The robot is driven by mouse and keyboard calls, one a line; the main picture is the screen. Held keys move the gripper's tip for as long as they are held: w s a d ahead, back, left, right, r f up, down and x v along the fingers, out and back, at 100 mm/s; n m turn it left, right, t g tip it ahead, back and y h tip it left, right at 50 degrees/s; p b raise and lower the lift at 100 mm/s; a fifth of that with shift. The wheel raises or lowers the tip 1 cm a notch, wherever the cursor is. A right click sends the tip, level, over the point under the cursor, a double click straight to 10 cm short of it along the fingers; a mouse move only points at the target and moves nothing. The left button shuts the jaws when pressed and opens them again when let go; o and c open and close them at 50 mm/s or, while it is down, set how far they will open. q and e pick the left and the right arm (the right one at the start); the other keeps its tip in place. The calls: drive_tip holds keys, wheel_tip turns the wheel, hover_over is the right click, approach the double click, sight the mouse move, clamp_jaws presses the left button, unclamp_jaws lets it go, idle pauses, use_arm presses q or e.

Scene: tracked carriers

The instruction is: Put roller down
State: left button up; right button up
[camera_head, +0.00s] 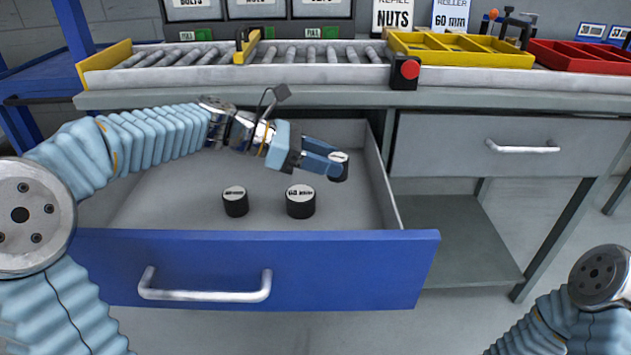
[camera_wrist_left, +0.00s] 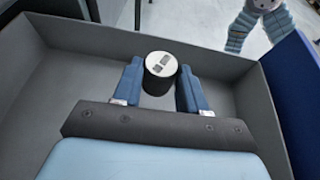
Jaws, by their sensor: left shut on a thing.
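My left gripper (camera_head: 333,164) is shut on a black roller with a pale top (camera_head: 340,172), at the right side inside the open drawer (camera_head: 415,238). In the left wrist view the held roller (camera_wrist_left: 160,72) sits upright between the two blue fingers (camera_wrist_left: 160,88), its top marked with dark print. I cannot tell whether its base touches the drawer floor. Two more black rollers stand upright in the drawer: a smaller one (camera_head: 235,203) to the left and a wider one (camera_head: 300,203) nearer the held roller. My right gripper is out of view.
The drawer has a blue front with a silver handle (camera_head: 205,292). A shut grey drawer (camera_head: 490,146) is to the right. Above are a roller conveyor (camera_head: 215,55), a red button box (camera_head: 405,72), a yellow tray (camera_head: 460,60) and a red tray (camera_head: 585,66). The drawer's left floor is clear.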

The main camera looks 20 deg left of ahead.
sight(300, 199)
use_arm(q)
drive_tip(key=f, duration=0.1)
drive_tip(key=a+f, duration=0.1)
drive_tip(key=f, duration=0.1)
drive_tip(key=f+b, duration=0.1)
drive_tip(key=shift+w+a+f, duration=0.15)
drive_tip(key=shift+a+f, duration=0.15)
drive_tip(key=shift+f, duration=0.1)
drive_tip(key=shift+f, duration=0.1)
drive_tip(key=shift+f, duration=0.55)
drive_tip(key=o, duration=1.1)
drive_tip(key=shift+r, duration=0.1)
